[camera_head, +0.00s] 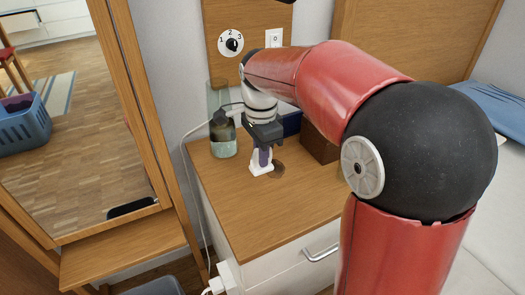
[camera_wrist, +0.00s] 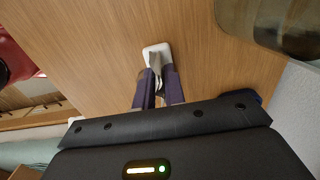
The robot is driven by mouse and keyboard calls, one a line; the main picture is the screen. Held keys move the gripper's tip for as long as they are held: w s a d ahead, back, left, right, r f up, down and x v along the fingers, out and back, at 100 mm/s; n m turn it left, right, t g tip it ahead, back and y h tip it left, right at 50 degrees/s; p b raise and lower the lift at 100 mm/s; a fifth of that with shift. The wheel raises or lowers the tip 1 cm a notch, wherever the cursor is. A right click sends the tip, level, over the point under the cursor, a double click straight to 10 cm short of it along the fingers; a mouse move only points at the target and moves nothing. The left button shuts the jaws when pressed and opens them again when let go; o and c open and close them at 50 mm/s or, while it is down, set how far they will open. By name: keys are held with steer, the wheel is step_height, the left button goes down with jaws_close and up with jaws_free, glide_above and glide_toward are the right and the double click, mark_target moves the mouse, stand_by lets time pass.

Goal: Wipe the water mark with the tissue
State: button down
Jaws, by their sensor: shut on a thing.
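My gripper (camera_head: 263,157) points down over the wooden top of the drawer cabinet (camera_head: 262,215). Its purple fingers are shut on a white tissue (camera_head: 260,169), which is at the wooden surface. A dark water mark (camera_head: 279,171) lies just right of the tissue in the head view. In the wrist view my gripper (camera_wrist: 158,85) holds the tissue (camera_wrist: 157,51) between its fingertips, and the tissue spreads at its lower end. The fingers and tissue hide part of the surface there.
A brown box (camera_head: 318,146) stands behind on the right. The front of the cabinet top is clear. A drawer handle (camera_head: 321,253) is below.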

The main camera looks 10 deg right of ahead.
steer(key=shift+w+d+f+p, duration=0.1)
steer(key=shift+w+d+p, duration=0.15)
steer(key=shift+d, duration=0.65)
steer(key=shift+w+d+f+p, duration=0.15)
steer(key=shift+w+d, duration=0.2)
steer(key=shift+d, duration=0.5)
steer(key=shift+w+d+r+p, duration=0.1)
steer(key=shift+w+d+p, duration=0.1)
steer(key=shift+d, duration=0.4)
steer(key=shift+w+d+r+p, duration=0.15)
steer(key=shift+d+p, duration=0.1)
steer(key=shift+d, duration=0.35)
steer(key=shift+w+d+f+p, duration=0.1)
steer(key=shift+w+d+p, duration=0.1)
steer(key=shift+d, duration=0.4)
steer(key=shift+s+d, duration=0.15)
steer(key=shift+s, duration=0.5)
steer(key=shift+s+a, duration=0.4)
steer(key=shift+a, duration=0.8)
steer(key=shift+s+a, duration=0.4)
steer(key=shift+a, duration=0.85)
steer(key=shift+s+a, duration=0.4)
steer(key=shift+a, duration=0.8)
steer(key=shift+d, duration=0.1)
